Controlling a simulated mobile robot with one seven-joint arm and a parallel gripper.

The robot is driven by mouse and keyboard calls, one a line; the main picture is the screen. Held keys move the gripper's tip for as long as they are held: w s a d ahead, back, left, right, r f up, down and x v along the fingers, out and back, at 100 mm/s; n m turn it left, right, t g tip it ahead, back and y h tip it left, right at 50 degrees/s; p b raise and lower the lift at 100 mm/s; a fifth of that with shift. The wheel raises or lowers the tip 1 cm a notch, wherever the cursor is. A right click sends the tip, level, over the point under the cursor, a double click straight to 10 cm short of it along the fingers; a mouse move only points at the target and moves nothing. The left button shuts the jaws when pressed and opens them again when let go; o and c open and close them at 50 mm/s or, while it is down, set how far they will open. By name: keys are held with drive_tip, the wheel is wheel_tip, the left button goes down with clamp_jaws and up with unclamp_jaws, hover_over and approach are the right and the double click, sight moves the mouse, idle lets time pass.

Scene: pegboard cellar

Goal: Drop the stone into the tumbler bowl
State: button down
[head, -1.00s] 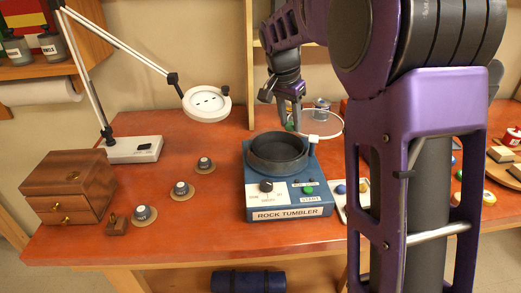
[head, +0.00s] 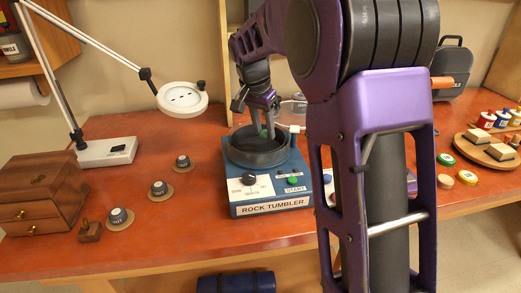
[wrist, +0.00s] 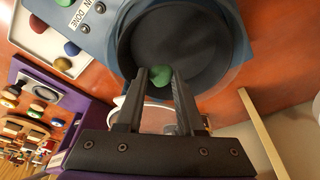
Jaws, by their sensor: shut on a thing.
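The rock tumbler (head: 265,185) is a blue box with a dark round bowl (head: 245,157) on top and a label reading "ROCK TUMBLER". My gripper (head: 267,134) points down over the back right part of the bowl. It is shut on a green stone (wrist: 161,76), which sits between the fingertips in the wrist view. Behind the stone, the wrist view shows the dark inside of the bowl (wrist: 185,40), which looks empty. How high the stone is above the bowl floor I cannot tell.
A tray (wrist: 40,45) with several coloured stones lies beside the tumbler. A white magnifier lamp (head: 183,98) reaches over the table left of the bowl. Several grey knobs (head: 159,188) and a wooden drawer box (head: 38,205) are further left. My arm hides the table right of the tumbler.

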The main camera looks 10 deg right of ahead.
drive_tip(key=shift+c, duration=2.2)
unclamp_jaws()
drive_tip(key=shift+r, duration=0.1)
drive_tip(key=p+v, duration=0.3)
drive_tip(key=v, duration=1.4)
drive_tip(key=shift+r, duration=0.1)
